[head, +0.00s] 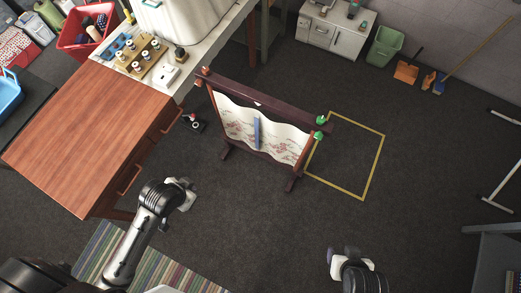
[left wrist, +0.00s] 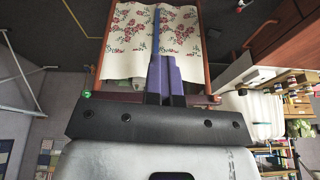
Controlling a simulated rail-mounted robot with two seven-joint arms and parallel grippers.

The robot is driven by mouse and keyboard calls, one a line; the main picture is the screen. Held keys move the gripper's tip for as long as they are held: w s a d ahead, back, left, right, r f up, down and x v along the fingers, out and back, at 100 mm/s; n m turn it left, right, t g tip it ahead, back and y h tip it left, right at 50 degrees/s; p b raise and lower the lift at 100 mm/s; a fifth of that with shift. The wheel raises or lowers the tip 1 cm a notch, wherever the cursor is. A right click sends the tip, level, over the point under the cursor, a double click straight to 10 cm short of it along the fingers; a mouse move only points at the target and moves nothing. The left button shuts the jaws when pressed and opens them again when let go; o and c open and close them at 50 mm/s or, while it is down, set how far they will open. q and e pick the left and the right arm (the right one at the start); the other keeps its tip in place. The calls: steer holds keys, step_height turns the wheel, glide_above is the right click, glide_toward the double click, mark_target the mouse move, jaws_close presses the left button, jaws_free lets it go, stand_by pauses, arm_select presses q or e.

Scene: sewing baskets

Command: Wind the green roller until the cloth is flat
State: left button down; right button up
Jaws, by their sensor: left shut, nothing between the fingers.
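A dark red wooden frame (head: 270,103) stands on the floor and holds a white cloth (head: 285,140) with pink flowers. The cloth hangs in waves, and its upper edge is curved, not flat. A blue strip (head: 257,132) stands upright across the middle of the cloth. Two green knobs, an upper one (head: 320,120) and a lower one (head: 318,135), sit at the frame's right end. My left gripper (head: 187,188) is in front of the frame, lower left, apart from it. In the left wrist view its purple fingers (left wrist: 164,65) are shut and empty. My right gripper (head: 344,254) is low right; its opening is unclear.
A wooden table (head: 90,130) stands at left, with a spool rack (head: 143,55) on the worktop behind it. A yellow floor outline (head: 372,165) lies right of the frame. A striped rug (head: 160,265) is at the lower left. The floor between my grippers and the frame is clear.

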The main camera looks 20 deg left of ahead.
arm_select(q)
steer(key=shift+w+a+p, duration=0.5)
steer(key=shift+w+a, duration=0.2)
steer(key=shift+a, duration=0.25)
stand_by(0.5)
steer(key=c, duration=1.9)
jaws_free()
steer(key=o, duration=1)
steer(key=shift+r, duration=0.1)
steer(key=shift+r+p, duration=2.1)
steer(key=shift+r, duration=0.8)
